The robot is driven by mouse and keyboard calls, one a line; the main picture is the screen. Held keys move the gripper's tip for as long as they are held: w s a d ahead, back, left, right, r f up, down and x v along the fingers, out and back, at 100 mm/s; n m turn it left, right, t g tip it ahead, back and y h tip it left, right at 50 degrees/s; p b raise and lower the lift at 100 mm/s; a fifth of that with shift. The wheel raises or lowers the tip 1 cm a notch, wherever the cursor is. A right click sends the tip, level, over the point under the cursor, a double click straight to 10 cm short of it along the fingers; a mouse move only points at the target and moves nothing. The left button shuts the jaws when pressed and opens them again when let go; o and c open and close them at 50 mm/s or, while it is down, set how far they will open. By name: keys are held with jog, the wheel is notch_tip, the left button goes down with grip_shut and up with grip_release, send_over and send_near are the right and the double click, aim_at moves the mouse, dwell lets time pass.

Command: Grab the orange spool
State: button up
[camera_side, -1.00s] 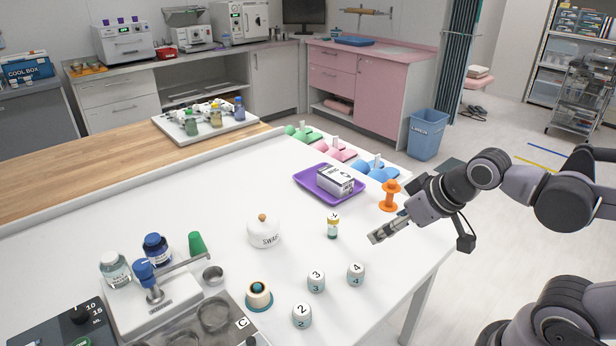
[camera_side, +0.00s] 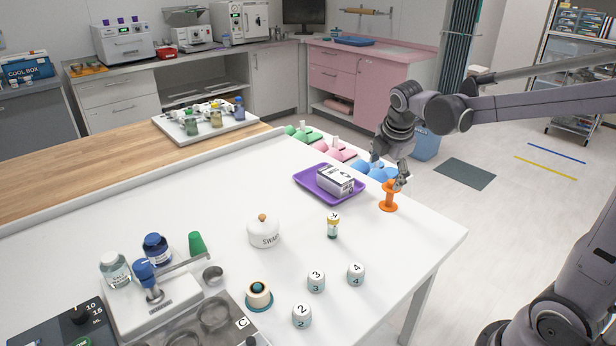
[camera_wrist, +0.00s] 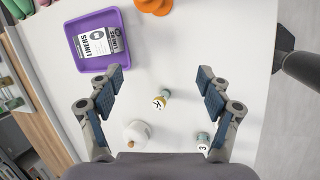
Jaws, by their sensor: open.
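The orange spool (camera_side: 389,200) stands upright on the white table near its right edge, to the right of the purple tray. My gripper (camera_side: 400,180) is at the spool's top in the side view, pointing down and partly covering it; whether they touch I cannot tell. In the wrist view my gripper (camera_wrist: 160,95) has its two blue-padded fingers wide apart with nothing between them but table and small items lower down. The orange spool (camera_wrist: 237,6) shows at the top edge there, cut off, beyond the fingertips.
The purple tray (camera_side: 308,186) holding a white liners box (camera_side: 335,180) is just left of the spool. Blue, pink and green items line the far table edge.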

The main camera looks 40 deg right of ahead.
aim_at(391, 183)
jog(key=shift+w+d+f+n+g+h, duration=0.25)
jog(key=shift+w+d+f+n, duration=0.65)
jog(key=shift+d+f, duration=1.2)
jog(key=shift+w+d+f+n+g+h, duration=0.1)
jog(key=shift+w+d+f+n+g, duration=0.25)
jog(key=shift+w+d+f+n, duration=1.15)
jog(key=shift+d+f+n+g+h, duration=0.25)
jog(key=shift+d+f+n, duration=0.35)
jog(key=shift+d+f, duration=2.05)
jog(key=shift+a+f, duration=0.4)
jog(key=c, duration=1.2)
